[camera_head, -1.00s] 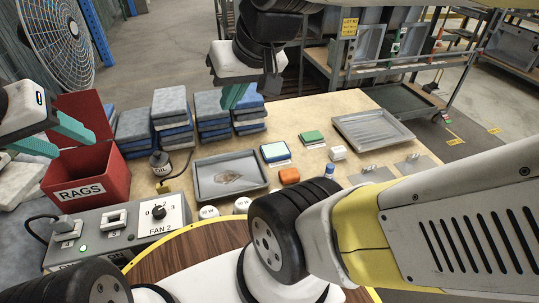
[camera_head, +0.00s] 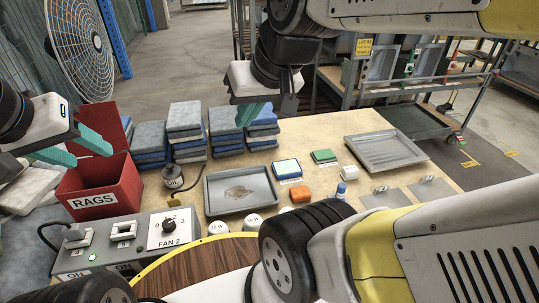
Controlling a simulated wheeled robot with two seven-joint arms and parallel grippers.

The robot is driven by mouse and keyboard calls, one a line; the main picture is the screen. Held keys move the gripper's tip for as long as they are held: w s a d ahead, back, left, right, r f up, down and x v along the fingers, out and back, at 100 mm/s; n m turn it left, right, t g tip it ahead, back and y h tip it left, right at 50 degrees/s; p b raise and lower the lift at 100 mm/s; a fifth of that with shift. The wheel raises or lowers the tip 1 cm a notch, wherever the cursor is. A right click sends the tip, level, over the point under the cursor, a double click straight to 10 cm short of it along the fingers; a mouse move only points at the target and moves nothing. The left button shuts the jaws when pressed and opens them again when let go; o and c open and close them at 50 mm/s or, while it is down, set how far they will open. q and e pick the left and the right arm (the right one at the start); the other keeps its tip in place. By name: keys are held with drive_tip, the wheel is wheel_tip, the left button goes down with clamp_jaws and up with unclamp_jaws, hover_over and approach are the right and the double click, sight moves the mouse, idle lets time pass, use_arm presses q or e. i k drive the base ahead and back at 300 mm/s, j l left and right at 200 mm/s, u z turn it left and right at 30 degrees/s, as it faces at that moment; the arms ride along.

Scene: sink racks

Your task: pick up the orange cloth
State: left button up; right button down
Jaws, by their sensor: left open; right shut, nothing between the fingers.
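A small orange piece (camera_head: 300,194), which looks like the folded orange cloth, lies on the tan worktop (camera_head: 330,130), right of the grey tray and left of a small blue-capped bottle. It is uncovered and nothing holds it. My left gripper (camera_head: 88,148) has teal fingers spread apart and empty, above the red rag bin at the left. My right gripper (camera_head: 248,116) points down over the back of the worktop, in front of the stacks, with its teal fingers shut and empty. It is well behind the orange piece and apart from it.
The grey tray (camera_head: 215,200) holds a brownish patch. The red RAGS bin (camera_head: 95,195), an oil can (camera_head: 173,177) and stacked blue-grey cloths (camera_head: 185,120) stand at the left. A second tray (camera_head: 385,150) lies at the right. A FAN 2 switch box (camera_head: 130,230) is in front.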

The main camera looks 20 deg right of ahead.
sight(301, 194)
drive_tip(key=l+z, duration=0.15)
drive_tip(key=z, duration=0.2)
drive_tip(key=l+z, duration=0.15)
drive_tip(key=z, duration=0.2)
drive_tip(key=l+z, duration=0.15)
drive_tip(key=z, duration=0.15)
